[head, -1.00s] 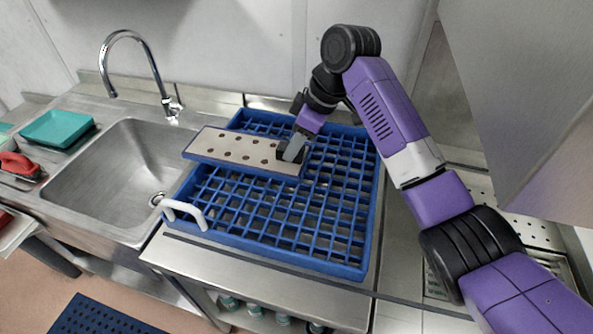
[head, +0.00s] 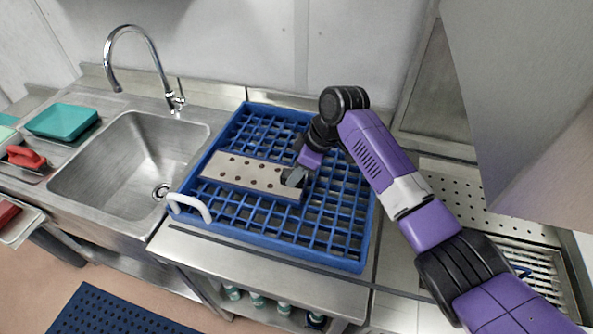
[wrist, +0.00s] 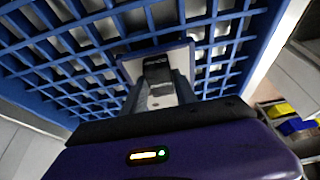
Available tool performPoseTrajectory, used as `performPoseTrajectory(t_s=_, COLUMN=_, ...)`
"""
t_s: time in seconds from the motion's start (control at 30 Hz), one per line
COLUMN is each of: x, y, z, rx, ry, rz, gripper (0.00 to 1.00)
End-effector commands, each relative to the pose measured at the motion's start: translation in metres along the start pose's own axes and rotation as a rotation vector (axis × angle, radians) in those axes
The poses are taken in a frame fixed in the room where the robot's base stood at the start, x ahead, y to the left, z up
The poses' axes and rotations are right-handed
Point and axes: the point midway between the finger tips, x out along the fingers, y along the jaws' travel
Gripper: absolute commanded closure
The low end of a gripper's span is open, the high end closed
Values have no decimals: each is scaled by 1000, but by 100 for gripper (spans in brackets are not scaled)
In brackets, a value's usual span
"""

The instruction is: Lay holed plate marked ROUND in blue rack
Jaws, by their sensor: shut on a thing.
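The holed plate (head: 238,173) is a long flat pale piece with a blue edge and two rows of round dark holes. My gripper (head: 293,178) is shut on its right end. The plate is over the blue rack (head: 310,257), inside its outline in the head view; I cannot tell whether it touches the grid. In the wrist view the plate's end (wrist: 183,85) shows between the fingers (wrist: 160,92), with the blue grid (wrist: 75,65) behind it. No ROUND marking is readable.
A sink (head: 130,160) with a tap (head: 150,60) lies to the left. A white handle (head: 190,207) stands at the rack's front left. A teal tray (head: 62,121) and a red-handled tool (head: 26,157) are at far left. A steel hood (head: 520,90) overhangs the right.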

Motion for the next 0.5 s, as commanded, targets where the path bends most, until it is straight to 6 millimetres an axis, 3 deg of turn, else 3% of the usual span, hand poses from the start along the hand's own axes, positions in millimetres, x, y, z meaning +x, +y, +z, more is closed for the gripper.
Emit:
performPoseTrajectory(t_s=0.13, x=2, y=0, z=0, rx=0, ry=2, rz=1, gripper=100)
performPoseTrajectory(t_s=0.17, x=2, y=0, z=1, rx=0, ry=0, rz=0, gripper=64)
performPoseTrajectory(t_s=0.27, x=2, y=0, z=0, rx=0, ry=0, rz=0, gripper=44)
performPoseTrajectory(t_s=0.5, x=1, y=0, z=0, rx=0, ry=0, rz=0, gripper=44)
